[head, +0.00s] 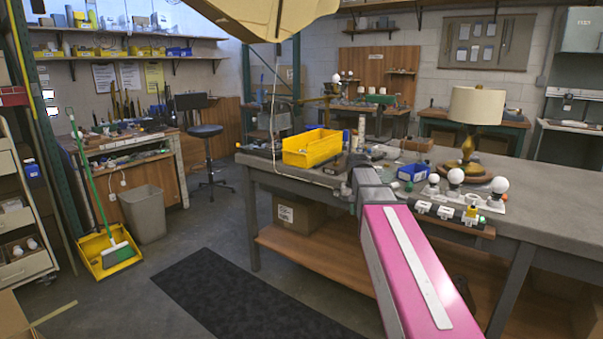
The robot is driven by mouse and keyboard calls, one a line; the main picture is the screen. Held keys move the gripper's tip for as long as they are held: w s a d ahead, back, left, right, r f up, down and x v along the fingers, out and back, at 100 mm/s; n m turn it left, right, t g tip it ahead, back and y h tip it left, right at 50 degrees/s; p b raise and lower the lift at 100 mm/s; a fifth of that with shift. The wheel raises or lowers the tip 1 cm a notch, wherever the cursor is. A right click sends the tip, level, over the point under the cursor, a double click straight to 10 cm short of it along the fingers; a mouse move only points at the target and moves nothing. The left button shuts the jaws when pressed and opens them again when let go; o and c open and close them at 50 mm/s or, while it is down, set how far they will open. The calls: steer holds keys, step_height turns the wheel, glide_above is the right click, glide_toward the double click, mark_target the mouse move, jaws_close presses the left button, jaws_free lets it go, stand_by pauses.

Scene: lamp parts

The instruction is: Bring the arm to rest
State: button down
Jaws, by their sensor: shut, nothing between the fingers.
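My arm reaches from the bottom right toward the workbench (560,190), with a pink link and a grey joint at its far end. I cannot make out my gripper or its fingers beyond that joint. A lamp with a cream shade (477,106) and a brass base (466,168) stands upright on the bench, right of the arm. In front of it, white bulbs (499,185) stand in a row with small white parts (445,212). A small blue bin (413,172) sits between the arm and the bulbs.
A yellow bin (312,148) stands on the bench left of the arm. Small clutter lies behind the joint. The bench's right part is bare. A black mat (262,300), stool (206,132), grey waste bin (146,214) and yellow dustpan (104,252) are on the left floor.

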steer(key=s+f, duration=0.9)
steer(key=f, duration=0.3)
steer(key=s+f+n, duration=0.1)
steer(key=s+f, duration=0.8)
steer(key=f, duration=0.3)
steer(key=shift+s, duration=0.2)
